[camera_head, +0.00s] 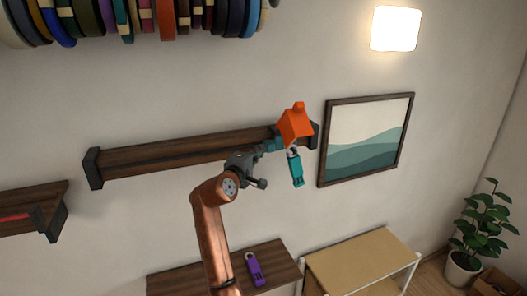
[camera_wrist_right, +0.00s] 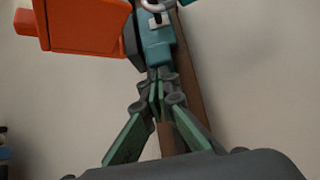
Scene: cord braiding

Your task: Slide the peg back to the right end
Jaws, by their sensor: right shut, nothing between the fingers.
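A dark wooden rail (camera_head: 180,155) with black end blocks runs along the wall, tilted up to the right in the head view. Near its right end is an orange house-shaped piece (camera_head: 295,124), with a teal block (camera_head: 275,145) beside it, which looks like the peg. A teal tag (camera_head: 296,170) hangs below the house. My right gripper (camera_head: 262,150) is shut and empty just left of the teal block. In the right wrist view its closed fingertips (camera_wrist_right: 156,80) point at the teal block (camera_wrist_right: 158,45), close or touching; I cannot tell which. The orange house (camera_wrist_right: 85,25) is left of it.
A framed picture (camera_head: 365,138) hangs just right of the rail's end. Below are a dark shelf (camera_head: 205,270) with a purple tag (camera_head: 255,269) and a light wooden table (camera_head: 360,262).

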